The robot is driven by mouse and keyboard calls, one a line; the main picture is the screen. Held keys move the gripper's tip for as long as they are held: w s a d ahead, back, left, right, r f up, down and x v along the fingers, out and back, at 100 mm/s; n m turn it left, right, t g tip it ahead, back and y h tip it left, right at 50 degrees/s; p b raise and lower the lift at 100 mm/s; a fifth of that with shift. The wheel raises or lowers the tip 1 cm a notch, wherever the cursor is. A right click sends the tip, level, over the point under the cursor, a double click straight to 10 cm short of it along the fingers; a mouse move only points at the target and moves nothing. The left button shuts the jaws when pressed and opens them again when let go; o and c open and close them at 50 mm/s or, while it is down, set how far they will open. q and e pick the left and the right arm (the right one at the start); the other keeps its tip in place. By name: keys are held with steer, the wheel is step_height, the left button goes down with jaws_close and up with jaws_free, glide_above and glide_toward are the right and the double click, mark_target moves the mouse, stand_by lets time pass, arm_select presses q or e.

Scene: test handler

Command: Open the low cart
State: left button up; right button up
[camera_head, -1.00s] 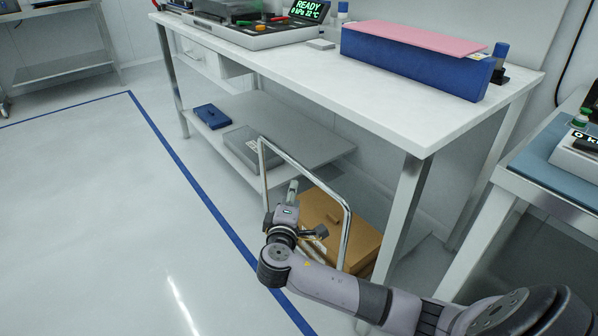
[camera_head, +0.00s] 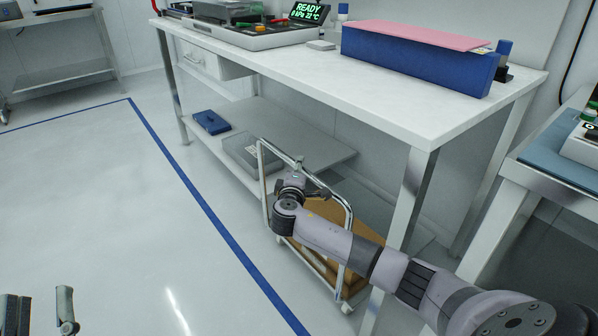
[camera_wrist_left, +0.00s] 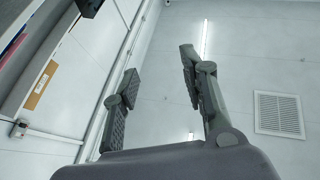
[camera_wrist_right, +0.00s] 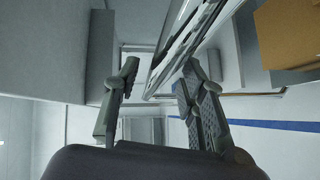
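The low cart is partly under the white workbench. Its chrome handle frame (camera_head: 266,195) stands upright at the near side, and a brown box (camera_head: 352,280) sits on its low deck. My right gripper (camera_head: 311,178) is at the top bar of the handle, with its fingers apart. In the right wrist view the chrome bar (camera_wrist_right: 177,45) passes between the open fingers (camera_wrist_right: 160,92); contact cannot be told. My right arm hides part of the cart and box. My left gripper (camera_head: 42,312) is open and empty over the floor, and open in the left wrist view (camera_wrist_left: 157,75).
The workbench (camera_head: 300,75) has a lower shelf (camera_head: 325,150) with a blue case (camera_head: 211,122) and a grey case (camera_head: 250,155). A bench leg (camera_head: 405,205) stands right of the cart. A side table (camera_head: 545,185) is further right. Open floor (camera_head: 120,210) lies left, marked by blue tape.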

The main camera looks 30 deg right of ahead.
arm_select(q)
steer(key=shift+s+r+t, duration=0.3)
steer(key=shift+r+t, duration=0.05)
steer(key=shift+r, duration=0.15)
steer(key=shift+s+r+t, duration=0.25)
steer(key=shift+r+t, duration=0.1)
steer(key=shift+r, duration=0.1)
arm_select(e)
steer(key=shift+w+d+f, duration=0.1)
steer(key=shift+w+d, duration=0.4)
steer(key=shift+c, duration=0.4)
jaws_close()
